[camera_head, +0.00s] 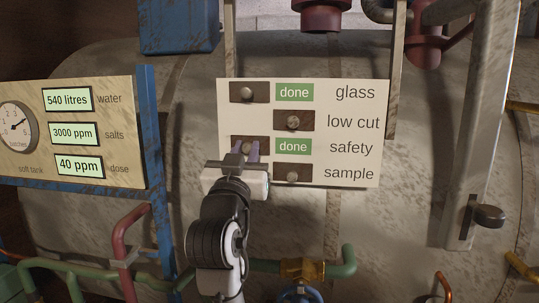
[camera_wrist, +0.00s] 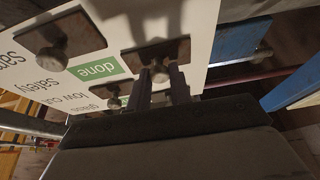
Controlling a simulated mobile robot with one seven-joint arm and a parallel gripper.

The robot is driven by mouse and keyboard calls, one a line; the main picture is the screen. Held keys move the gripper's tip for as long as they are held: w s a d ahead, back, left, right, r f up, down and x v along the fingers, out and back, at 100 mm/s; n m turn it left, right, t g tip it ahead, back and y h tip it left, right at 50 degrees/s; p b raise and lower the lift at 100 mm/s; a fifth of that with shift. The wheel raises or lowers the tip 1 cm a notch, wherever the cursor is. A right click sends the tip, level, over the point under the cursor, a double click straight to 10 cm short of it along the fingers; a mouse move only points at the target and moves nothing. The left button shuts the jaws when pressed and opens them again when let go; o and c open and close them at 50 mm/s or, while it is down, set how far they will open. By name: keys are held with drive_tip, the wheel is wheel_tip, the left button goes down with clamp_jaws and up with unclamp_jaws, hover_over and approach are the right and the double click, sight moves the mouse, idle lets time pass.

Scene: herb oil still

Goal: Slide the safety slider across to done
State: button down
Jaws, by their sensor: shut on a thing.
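The white board carries the safety row, with its dark slider plate and round metal knob (camera_head: 246,147) at the left. The green "done" label (camera_head: 294,147) is uncovered to the right of it, beside the word "safety". My gripper (camera_head: 246,152) reaches up from below, its two fingers on either side of the safety knob, shut on it. In the wrist view the knob (camera_wrist: 160,73) shows at the fingertips, on its dark plate, with the green "done" label (camera_wrist: 97,68) next to it. My gripper body hides part of the plate's lower edge in the head view.
The glass slider (camera_head: 248,92) above is at the left, its "done" label showing. The low cut slider (camera_head: 293,122) and sample slider (camera_head: 292,173) are at the right, no green showing. A gauge panel (camera_head: 70,135) stands left; pipes (camera_head: 130,240) run below.

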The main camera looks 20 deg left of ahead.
drive_tip(key=shift+s+a, duration=0.1)
drive_tip(key=shift+a, duration=0.05)
drive_tip(key=c, duration=1.3)
unclamp_jaws()
drive_tip(key=shift+a, duration=0.15)
drive_tip(key=shift+o, duration=0.2)
drive_tip(key=b+v, duration=0.4)
drive_tip(key=v, duration=1)
drive_tip(key=shift+b, duration=0.35)
